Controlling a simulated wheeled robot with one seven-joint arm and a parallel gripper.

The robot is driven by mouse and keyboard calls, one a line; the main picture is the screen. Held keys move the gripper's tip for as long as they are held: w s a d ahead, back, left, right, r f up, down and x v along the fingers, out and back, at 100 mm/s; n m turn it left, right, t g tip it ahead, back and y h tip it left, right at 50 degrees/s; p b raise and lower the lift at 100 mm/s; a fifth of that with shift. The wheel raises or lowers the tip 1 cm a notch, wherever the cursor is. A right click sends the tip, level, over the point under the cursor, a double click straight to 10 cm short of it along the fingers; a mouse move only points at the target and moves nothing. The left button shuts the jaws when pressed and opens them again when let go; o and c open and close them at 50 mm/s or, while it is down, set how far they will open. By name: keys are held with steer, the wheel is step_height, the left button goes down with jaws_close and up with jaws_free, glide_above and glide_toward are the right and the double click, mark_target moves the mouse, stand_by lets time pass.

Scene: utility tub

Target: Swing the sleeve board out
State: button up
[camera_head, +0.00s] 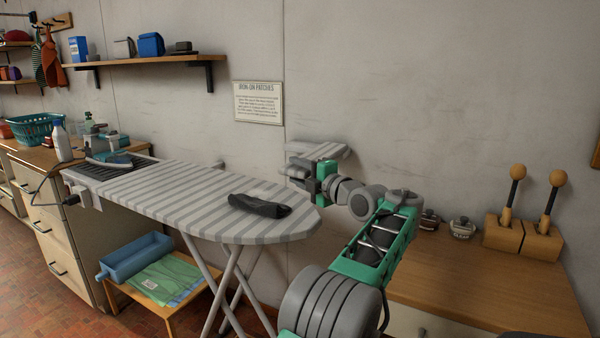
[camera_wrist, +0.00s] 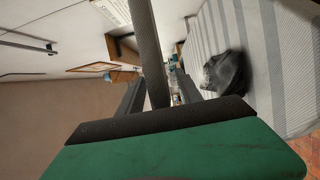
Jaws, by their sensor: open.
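The ironing board (camera_head: 190,190) has a grey striped cover and also fills the right of the wrist view (camera_wrist: 281,70). A smaller striped board, which looks like the sleeve board (camera_head: 325,151), shows just behind my gripper, close to the wall past the ironing board's far edge. My gripper (camera_head: 298,172) is open at that board. In the wrist view a grey bar (camera_wrist: 147,45) runs between the dark fingers; I cannot tell for sure which part it is, nor whether the fingers touch it. My gripper hides part of the sleeve board and its mount.
A dark crumpled cloth (camera_head: 259,206) lies on the ironing board near its rounded end. A wooden counter (camera_head: 470,285) with two tins and a block (camera_head: 523,238) of wooden-handled tools stands at right. A wall shelf (camera_head: 150,61) is above. A blue tray (camera_head: 135,257) sits below.

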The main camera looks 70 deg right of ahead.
mark_target(309, 176)
steer(key=v, duration=0.8)
steer(key=shift+w, duration=0.1)
